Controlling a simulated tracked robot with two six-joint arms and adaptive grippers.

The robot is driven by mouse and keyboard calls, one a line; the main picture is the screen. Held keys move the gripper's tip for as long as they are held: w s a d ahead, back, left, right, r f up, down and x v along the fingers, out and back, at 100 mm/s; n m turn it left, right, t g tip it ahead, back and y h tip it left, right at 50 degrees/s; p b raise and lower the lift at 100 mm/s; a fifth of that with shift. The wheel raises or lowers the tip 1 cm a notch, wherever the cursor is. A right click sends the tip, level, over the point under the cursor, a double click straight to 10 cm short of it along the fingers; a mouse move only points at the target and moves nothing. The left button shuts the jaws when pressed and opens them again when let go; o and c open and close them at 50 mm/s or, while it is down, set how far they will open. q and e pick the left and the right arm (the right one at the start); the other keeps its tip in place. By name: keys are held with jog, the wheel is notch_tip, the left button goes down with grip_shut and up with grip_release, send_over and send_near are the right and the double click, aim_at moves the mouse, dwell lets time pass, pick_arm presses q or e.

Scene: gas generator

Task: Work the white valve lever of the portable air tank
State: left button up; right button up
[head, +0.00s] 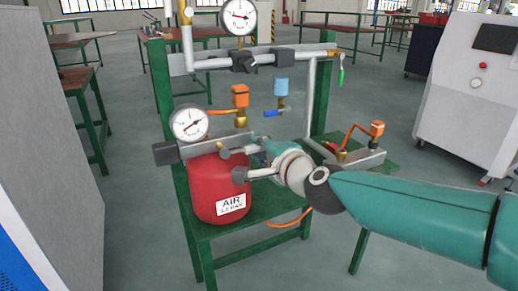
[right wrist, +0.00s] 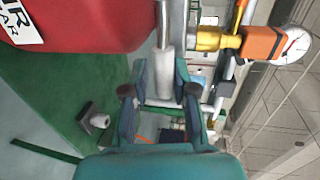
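The red portable air tank (head: 218,190) with its white AIR label stands on the green table, gauge (head: 189,122) above it. My right gripper (head: 238,164) reaches in from the right, beside the top of the tank, fingers pointing left. In the right wrist view, a pale cylindrical part (right wrist: 165,72) on a thin metal rod beside the tank (right wrist: 85,25) lies between the fingers of my right gripper (right wrist: 160,85). The fingers look spread, with a gap on at least one side. I cannot tell whether this part is the white valve lever. My left gripper is out of view.
The green table (head: 250,222) carries a pipe frame (head: 215,62) with an orange-capped fitting (head: 240,97) and a blue-handled valve (head: 279,112) just behind my gripper. Another orange-capped fitting (head: 376,130) is at right. A white cabinet (head: 465,110) stands at far right.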

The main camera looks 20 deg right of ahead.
jog(key=shift+o, duration=0.9)
jog(key=shift+s+r, duration=0.1)
jog(key=v, duration=1.1)
jog(key=shift+s, duration=0.35)
jog(key=shift+d, duration=0.1)
jog(key=shift+d, duration=0.1)
